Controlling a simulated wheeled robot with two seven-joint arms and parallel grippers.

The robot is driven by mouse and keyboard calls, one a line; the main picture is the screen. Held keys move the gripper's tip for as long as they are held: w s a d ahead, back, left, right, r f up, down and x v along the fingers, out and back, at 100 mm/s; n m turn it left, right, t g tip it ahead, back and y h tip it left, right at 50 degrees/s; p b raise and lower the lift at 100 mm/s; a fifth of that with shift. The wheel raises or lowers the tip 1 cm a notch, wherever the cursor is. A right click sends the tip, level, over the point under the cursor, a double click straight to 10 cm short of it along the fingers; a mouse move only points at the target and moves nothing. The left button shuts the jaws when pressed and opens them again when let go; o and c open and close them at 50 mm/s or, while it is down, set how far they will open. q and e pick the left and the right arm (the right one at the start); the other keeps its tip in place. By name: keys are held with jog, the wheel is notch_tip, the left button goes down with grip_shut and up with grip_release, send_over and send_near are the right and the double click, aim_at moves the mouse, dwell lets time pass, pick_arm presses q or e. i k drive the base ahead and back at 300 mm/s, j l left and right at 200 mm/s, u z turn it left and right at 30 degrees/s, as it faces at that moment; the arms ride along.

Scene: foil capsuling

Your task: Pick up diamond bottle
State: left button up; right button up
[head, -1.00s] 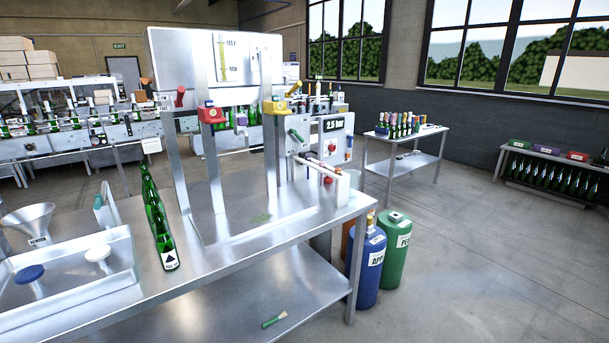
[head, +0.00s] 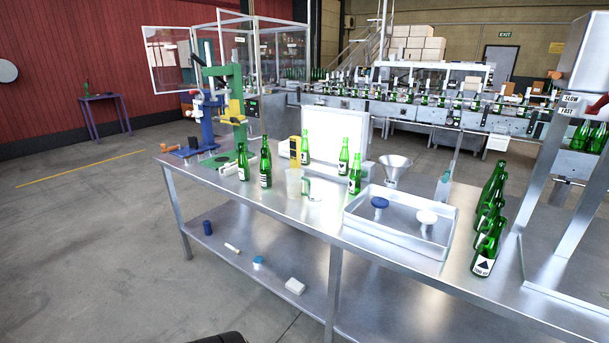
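Several green bottles stand upright on the steel table (head: 300,225). Two are at its left part, a left one (head: 242,165) and one to its right (head: 265,168). Others stand near the white panel: one at its left (head: 305,152), one in front (head: 343,160) and one nearer me (head: 355,178). A row of green bottles stands at the right; the nearest (head: 488,252) has a black triangle on its label. The other labels are too small to read, so I cannot tell which bottle bears a diamond. Neither of my grippers is in view.
A steel tray (head: 395,240) holds a blue-topped (head: 380,203) and a white-topped piece (head: 427,217). A funnel (head: 394,168) stands behind it. A clear cup (head: 293,184) is near the left bottles. A green stand (head: 232,110) is at the table's left end.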

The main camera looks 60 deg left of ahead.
aim_at(355, 174)
jog(key=u, duration=1.55)
